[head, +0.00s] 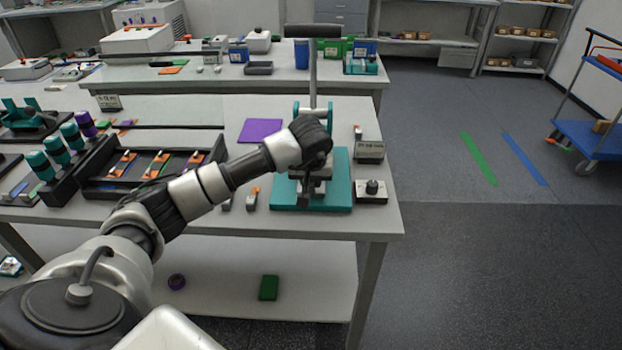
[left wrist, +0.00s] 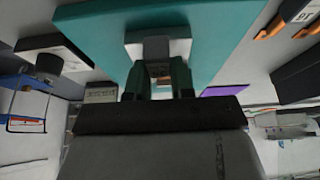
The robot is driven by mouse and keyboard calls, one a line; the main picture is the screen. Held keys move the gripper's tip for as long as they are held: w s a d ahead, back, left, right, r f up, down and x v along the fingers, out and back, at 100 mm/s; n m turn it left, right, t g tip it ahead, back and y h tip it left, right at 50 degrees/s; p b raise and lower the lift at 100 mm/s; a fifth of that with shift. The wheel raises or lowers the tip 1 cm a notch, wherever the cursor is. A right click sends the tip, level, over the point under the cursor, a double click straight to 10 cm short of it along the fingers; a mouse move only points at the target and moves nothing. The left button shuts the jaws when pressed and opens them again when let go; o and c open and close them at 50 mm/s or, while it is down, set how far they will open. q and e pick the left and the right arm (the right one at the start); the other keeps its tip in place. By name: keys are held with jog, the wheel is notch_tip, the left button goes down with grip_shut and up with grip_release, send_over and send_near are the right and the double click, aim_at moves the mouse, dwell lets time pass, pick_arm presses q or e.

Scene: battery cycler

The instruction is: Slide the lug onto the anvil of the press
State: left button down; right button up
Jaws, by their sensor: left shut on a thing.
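The press (head: 337,168) stands near the right end of the workbench, with a teal base and an upright post topped by a dark crossbar handle. My left gripper (head: 312,190) points down over the front of the base and is shut on the lug, which is mostly hidden by the gripper and wrist. In the left wrist view, the teal press base (left wrist: 222,40) lies ahead, with a pale grey block near the middle. I cannot tell there whether the lug touches the anvil. My right gripper is not in view.
Small orange-marked parts (head: 252,198) lie left of the press. A box with a black knob (head: 371,190) stands close to its right. A black tray (head: 215,152) and a purple mat (head: 261,130) are on the left.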

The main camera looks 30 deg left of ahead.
pick_arm(q)
jog(key=shift+f+b, duration=0.2)
jog(key=shift+b, duration=0.1)
dwell(0.7)
jog(key=shift+c, duration=2.1)
grip_release()
jog(key=shift+r, duration=0.15)
jog(key=shift+r+p, duration=1.65)
jog(key=shift+r, duration=0.75)
jog(key=shift+f, duration=0.1)
